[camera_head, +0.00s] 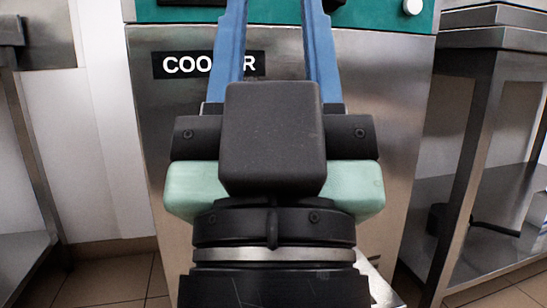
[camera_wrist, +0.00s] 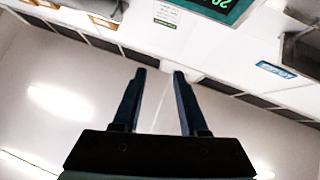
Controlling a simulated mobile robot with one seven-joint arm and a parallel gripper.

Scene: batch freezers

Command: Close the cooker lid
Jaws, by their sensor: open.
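The cooker (camera_head: 375,110) is a steel cabinet in front of me in the head view, with a black label that my gripper partly covers. A green panel (camera_head: 385,17) with a white knob (camera_head: 412,7) runs along its top. The cooker lid cannot be made out in either view. My gripper (camera_head: 277,8) is in front of the cooker, its two blue fingers apart and pointing up past the picture's top edge. In the wrist view my gripper (camera_wrist: 159,73) is open, with nothing between the fingers. Whether it touches the cooker cannot be told.
Steel tables stand at the left (camera_head: 25,240) and right (camera_head: 470,100), with floor gaps beside the cooker. The wrist view, seemingly upside down, shows a green display (camera_wrist: 215,8), a blue sign (camera_wrist: 276,69) and a pale surface with bright light patches.

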